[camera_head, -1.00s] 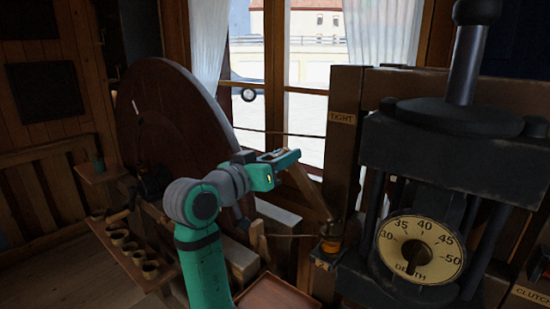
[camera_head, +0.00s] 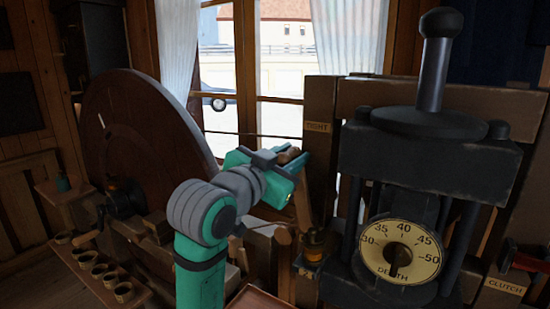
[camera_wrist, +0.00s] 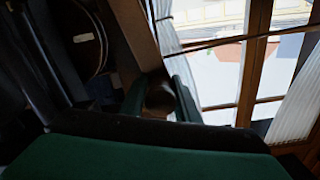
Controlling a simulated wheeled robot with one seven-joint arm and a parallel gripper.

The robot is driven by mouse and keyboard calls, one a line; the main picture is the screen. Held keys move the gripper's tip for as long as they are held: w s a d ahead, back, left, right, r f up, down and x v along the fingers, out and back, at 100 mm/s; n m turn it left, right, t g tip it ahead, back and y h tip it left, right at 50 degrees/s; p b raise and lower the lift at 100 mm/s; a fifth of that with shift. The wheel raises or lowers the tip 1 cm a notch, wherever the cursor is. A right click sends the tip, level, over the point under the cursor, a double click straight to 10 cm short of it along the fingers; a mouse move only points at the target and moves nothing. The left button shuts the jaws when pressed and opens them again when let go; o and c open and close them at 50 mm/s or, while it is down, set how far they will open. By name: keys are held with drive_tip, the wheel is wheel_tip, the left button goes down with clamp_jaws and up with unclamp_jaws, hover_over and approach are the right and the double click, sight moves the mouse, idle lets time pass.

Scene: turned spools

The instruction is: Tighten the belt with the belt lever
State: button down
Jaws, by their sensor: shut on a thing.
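The wooden belt lever (camera_head: 303,209) rises from an orange-brown pivot on the post left of the press, leaning slightly left. My gripper (camera_head: 289,158) is shut on its top end, close to the post's TIGHT label (camera_head: 317,127). In the wrist view, the lever's rounded end (camera_wrist: 160,96) sits between the two green fingers of my gripper (camera_wrist: 160,99). The belt (camera_head: 255,135) shows as a thin dark line running right from the large dark wheel (camera_head: 150,125). My arm hides part of the wheel and the lower belt run.
The black press (camera_head: 430,165) with its round DEPTH dial (camera_head: 401,249) stands right of the lever. A CLUTCH label (camera_head: 505,286) is at lower right. Several small cups (camera_head: 100,270) stand on a shelf at lower left. A window is behind the lever.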

drive_tip(key=shift+s+d+m, duration=0.25)
drive_tip(key=shift+d+m, duration=0.05)
drive_tip(key=c, duration=1.4)
unclamp_jaws()
drive_tip(key=v, duration=1)
drive_tip(key=shift+s+a, duration=0.2)
drive_tip(key=shift+s, duration=0.2)
